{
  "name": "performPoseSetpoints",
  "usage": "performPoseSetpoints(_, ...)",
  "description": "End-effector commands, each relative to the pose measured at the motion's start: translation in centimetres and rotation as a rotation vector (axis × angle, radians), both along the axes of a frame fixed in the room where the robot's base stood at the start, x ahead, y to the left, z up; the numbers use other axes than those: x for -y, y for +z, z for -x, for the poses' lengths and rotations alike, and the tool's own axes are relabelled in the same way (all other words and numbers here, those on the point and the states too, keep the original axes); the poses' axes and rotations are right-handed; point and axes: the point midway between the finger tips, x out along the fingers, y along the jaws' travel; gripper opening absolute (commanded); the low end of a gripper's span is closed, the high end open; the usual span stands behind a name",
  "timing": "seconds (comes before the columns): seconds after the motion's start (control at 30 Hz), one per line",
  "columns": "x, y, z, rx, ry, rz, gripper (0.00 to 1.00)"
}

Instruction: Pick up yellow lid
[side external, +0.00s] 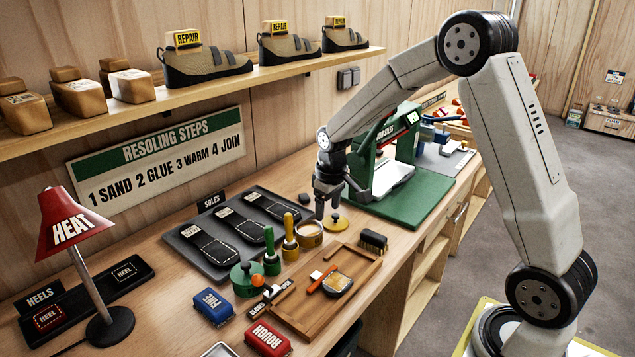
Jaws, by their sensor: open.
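The yellow lid (340,225) lies on the wooden bench, a round disc just right of a small open tan pot (308,236). My gripper (328,208) points down over the lid, its fingers spread open. The fingertips are very close to the lid's top and hide part of it. I cannot tell whether they touch it or stand around a knob. The lid appears to rest flat on the bench.
A green press (400,205) stands just behind and right of the lid. A dark brush (373,241) and a wooden tray (300,312) lie in front. Yellow (290,240) and green (271,255) handled tools stand left of the pot, beside the soles tray (190,236).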

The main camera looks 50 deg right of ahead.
Motion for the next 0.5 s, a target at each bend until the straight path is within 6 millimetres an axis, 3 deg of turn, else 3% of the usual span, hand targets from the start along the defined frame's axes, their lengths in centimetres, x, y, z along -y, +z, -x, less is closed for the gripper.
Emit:
performPoseSetpoints(0.2, 4.9, -1.2, -3.2, -0.040, -0.004, -0.005, 0.72)
performPoseSetpoints(0.5, 10.7, -2.7, -5.7, -0.083, -0.002, -0.019, 0.72)
